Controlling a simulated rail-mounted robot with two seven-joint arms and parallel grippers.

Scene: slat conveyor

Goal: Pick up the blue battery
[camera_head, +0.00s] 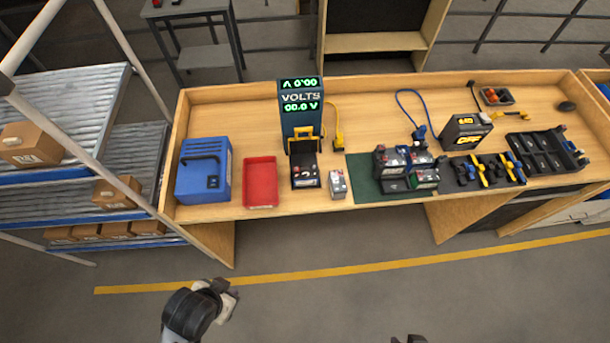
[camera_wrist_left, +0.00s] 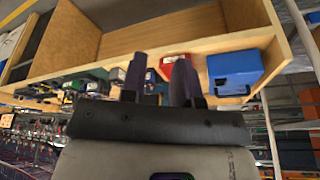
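A blue box (camera_head: 204,170) with a black handle on top stands at the left end of the workbench; it also shows at the right in the left wrist view (camera_wrist_left: 234,70). Several batteries (camera_head: 405,168) stand close together on a green mat; some tops look bluish, and I cannot tell which one is the blue battery. My left gripper (camera_head: 222,290) is off the bench, over the floor in front of it. In the left wrist view its two fingers (camera_wrist_left: 160,78) are apart with nothing held between them. Only a dark tip of my right arm (camera_head: 409,340) shows at the bottom edge.
A red tray (camera_head: 260,184) sits beside the blue box. A blue volt tester (camera_head: 300,112) stands behind a black battery (camera_head: 305,172), with a small grey battery (camera_head: 338,184) beside it. A charger (camera_head: 466,132) and black racks (camera_head: 546,151) are at right. A roller shelf (camera_head: 70,170) stands left.

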